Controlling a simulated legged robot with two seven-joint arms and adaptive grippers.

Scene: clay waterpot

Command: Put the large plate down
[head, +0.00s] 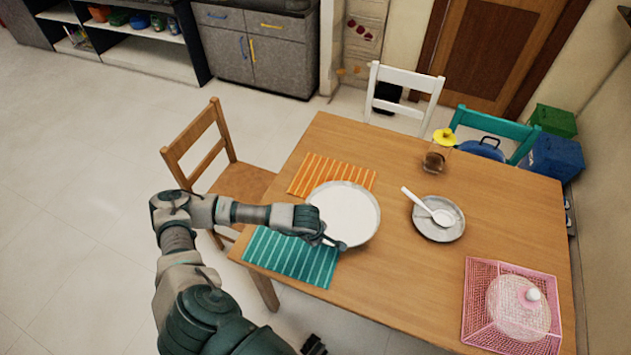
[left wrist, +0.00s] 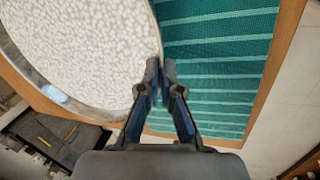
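The large plate (head: 343,208) is round and white with a thin grey rim. In the head view it overlaps the orange striped mat (head: 310,172) and a corner of the teal striped mat (head: 290,257). I cannot tell whether it touches the table. My left gripper (head: 336,243) is at its near rim. In the left wrist view the fingers (left wrist: 161,68) are close together with the rim of the plate (left wrist: 85,45) between their tips. A dark part at the bottom edge of the head view may be my right gripper (head: 313,346); its fingers are not clear.
A small grey plate (head: 430,231) with a white spoon (head: 432,207) lies right of the large plate. A yellow-topped jar (head: 438,152) stands behind it. A pink basket (head: 478,300) is at the right front. Chairs, including a wooden one (head: 236,180), surround the table. The front middle is clear.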

